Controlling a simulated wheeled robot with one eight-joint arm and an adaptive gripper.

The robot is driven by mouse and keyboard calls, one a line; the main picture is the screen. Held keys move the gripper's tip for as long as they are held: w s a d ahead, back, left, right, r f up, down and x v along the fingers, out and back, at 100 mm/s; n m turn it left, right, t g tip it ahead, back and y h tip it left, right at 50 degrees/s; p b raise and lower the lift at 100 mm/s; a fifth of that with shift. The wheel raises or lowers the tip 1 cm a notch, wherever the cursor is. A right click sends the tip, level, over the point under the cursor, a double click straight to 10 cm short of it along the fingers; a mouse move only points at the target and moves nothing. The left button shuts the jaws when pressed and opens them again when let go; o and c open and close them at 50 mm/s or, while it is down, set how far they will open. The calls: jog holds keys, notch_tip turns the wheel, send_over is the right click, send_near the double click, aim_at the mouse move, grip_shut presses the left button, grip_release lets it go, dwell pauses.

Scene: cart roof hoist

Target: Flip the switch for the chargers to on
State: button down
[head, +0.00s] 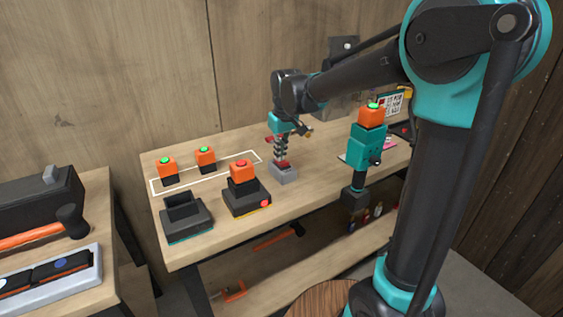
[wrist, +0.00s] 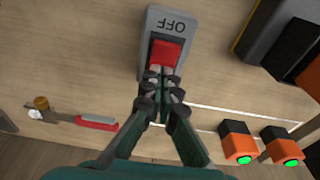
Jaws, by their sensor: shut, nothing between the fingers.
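The switch is a grey box (head: 284,175) with a red rocker, standing on the workbench right of the chargers. In the wrist view the switch (wrist: 154,18) shows the word OFF, upside down, beside its red rocker (wrist: 166,52). My gripper (head: 282,158) is shut and empty, pointing down over the switch. In the wrist view the gripper tips (wrist: 160,76) are at the near edge of the rocker; I cannot tell whether they touch it. One charger (head: 187,224) is empty. The other charger (head: 247,203) holds an orange battery (head: 241,172) with a red light.
Two orange batteries with green lights (head: 167,167) (head: 205,159) stand within a white outline behind the chargers. A teal drill (head: 366,144) stands to the right of the switch. A red-handled tool (wrist: 97,122) lies near the switch. A side bench at left holds a hammer (head: 70,220).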

aim_at(282, 162)
jog(key=shift+s+d+r, duration=0.1)
jog(key=shift+s+r, duration=0.05)
jog(key=shift+r, duration=1)
jog(key=shift+s+d+r, duration=0.1)
jog(key=shift+s+r, duration=0.05)
jog(key=shift+r, duration=1)
jog(key=shift+s+d+r, duration=0.1)
jog(key=shift+s+r, duration=0.05)
jog(key=shift+r, duration=1)
